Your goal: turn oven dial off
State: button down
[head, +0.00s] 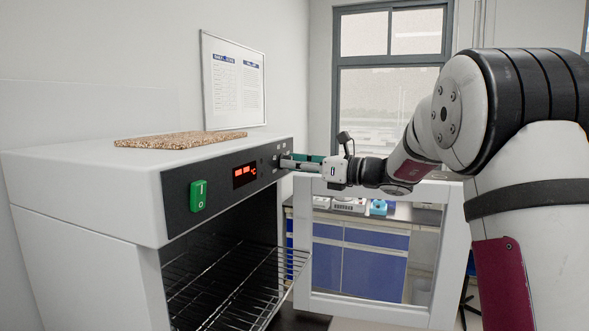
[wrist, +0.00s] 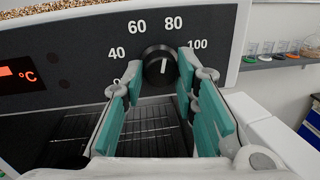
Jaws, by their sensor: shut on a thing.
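The oven dial (wrist: 156,54) is a round black knob on the oven's dark front panel. Its white pointer line stands almost upright, between the 60 and 80 marks. In the head view my gripper (head: 287,161) reaches in from the right to the panel's right end and hides the dial. In the wrist view its teal fingers (wrist: 160,72) sit on the left and right sides of the dial, shut on it. The oven (head: 95,185) is a white box with a red lit display (head: 244,175) and a green switch (head: 198,196).
The oven door (head: 455,240) stands open to the right, below my arm. A wire rack (head: 235,285) shows inside the oven. A speckled board (head: 180,140) lies on top. Blue cabinets (head: 375,272) with lab items stand behind the door.

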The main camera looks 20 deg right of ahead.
jog(key=n+g+y+b, duration=0.1)
jog(key=n+b, duration=1.7)
jog(key=n+g+y+b, duration=0.1)
jog(key=n+b, duration=0.7)
jog(key=n, duration=0.1)
jog(key=shift+w+d+f+g+y+b, duration=0.1)
jog(key=shift+w+d+g+y+b, duration=0.05)
jog(key=shift+w+g+y+b, duration=0.2)
jog(key=shift+s+n, duration=0.1)
jog(key=shift+n, duration=0.3)
jog(key=c, duration=1.2)
grip_release()
jog(key=shift+c, duration=0.2)
